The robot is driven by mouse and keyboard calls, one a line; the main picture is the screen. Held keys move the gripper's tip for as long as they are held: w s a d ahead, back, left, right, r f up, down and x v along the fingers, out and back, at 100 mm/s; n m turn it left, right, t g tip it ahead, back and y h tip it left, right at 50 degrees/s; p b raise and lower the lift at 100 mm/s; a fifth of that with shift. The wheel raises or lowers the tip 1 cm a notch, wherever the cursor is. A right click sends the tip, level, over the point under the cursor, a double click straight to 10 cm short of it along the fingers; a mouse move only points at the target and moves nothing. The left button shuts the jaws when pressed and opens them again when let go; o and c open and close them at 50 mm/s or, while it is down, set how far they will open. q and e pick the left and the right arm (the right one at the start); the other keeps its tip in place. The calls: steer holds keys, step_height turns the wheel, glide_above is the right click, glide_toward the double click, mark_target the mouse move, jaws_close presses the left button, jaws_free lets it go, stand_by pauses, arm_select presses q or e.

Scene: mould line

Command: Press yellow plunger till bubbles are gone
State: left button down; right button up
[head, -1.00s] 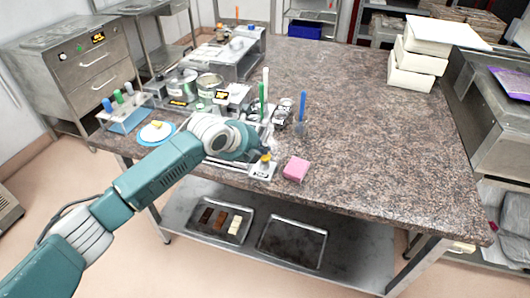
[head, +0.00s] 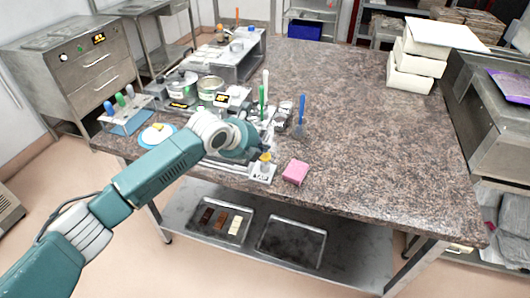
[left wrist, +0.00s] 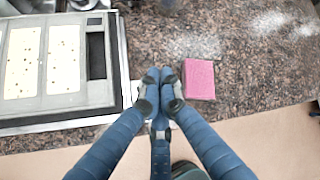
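The yellow plunger (head: 265,158) stands on a small white labelled base (head: 262,173) at the table's front edge. My left gripper (head: 262,150) is just above or touching the plunger; I cannot tell which. In the left wrist view the blue fingertips of my left gripper (left wrist: 160,80) are drawn together, with nothing visible between them, and they hide the plunger. A grey mould frame (left wrist: 97,56) with cream, dark-speckled panels (left wrist: 63,60) lies to the left in that view. In the head view my arm covers most of the mould. My right gripper is not in view.
A pink block (head: 295,172) lies just right of the plunger base and also shows in the left wrist view (left wrist: 199,79). Blue (head: 301,108) and green (head: 262,104) handled tools stand behind.

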mark_target(263, 156)
arm_select(q)
steer(key=shift+r, duration=0.2)
step_height(263, 156, up, 5)
steer(key=p, duration=0.4)
steer(key=shift+f, duration=0.1)
stand_by(0.4)
stand_by(0.3)
